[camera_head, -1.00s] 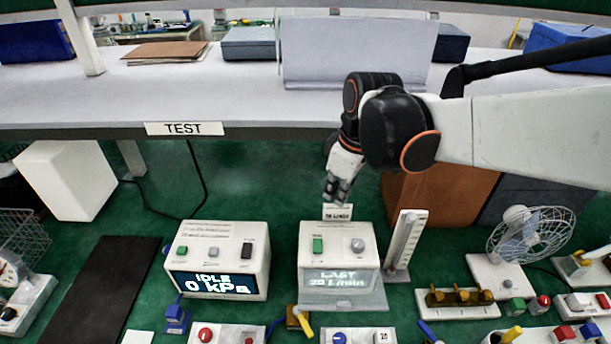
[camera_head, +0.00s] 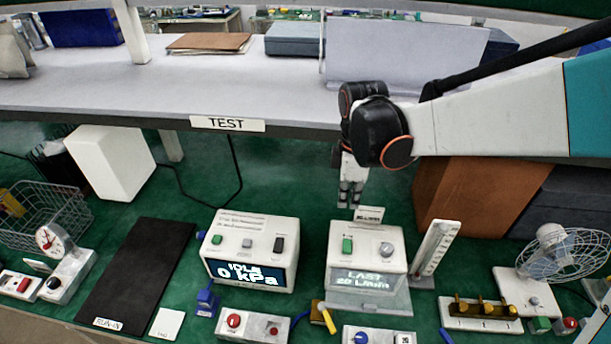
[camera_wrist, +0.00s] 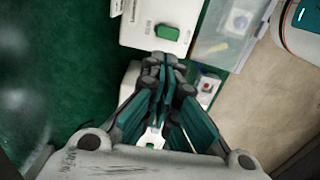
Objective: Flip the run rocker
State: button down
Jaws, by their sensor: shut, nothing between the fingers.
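The left white box (camera_head: 238,230) reads "IDLE 0 kPa". On its top are a green button, a grey button and a black rocker (camera_head: 279,244) at the right; its small label is unreadable. The right white box (camera_head: 367,244) reads "LAST 20 L/min" and has a green button (camera_head: 347,246) and a grey knob. My gripper (camera_head: 350,198) is shut and empty, pointing down just behind the right box, apart from the black rocker. In the wrist view its closed fingertips (camera_wrist: 165,65) show close to a green button (camera_wrist: 166,32) on a white box.
A small card stands behind the right box, a white gauge stand (camera_head: 435,250) at its right. A fan (camera_head: 553,255) and a brass-valve block (camera_head: 480,312) lie further right. Switch boxes line the front. A black mat (camera_head: 135,275) lies left. The shelf edge (camera_head: 290,130) is behind.

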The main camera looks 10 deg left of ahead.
jog(key=shift+s+a, duration=0.1)
jog(key=shift+s, duration=0.05)
jog(key=b, duration=0.4)
send_near(342, 243)
notch_tip(342, 243, down, 5)
jog(key=shift+s+f, duration=0.15)
jog(key=shift+f, duration=0.05)
jog(key=shift+f, duration=0.4)
jog(key=shift+r, duration=0.1)
jog(key=shift+s+r, duration=0.2)
jog(key=shift+s, duration=0.45)
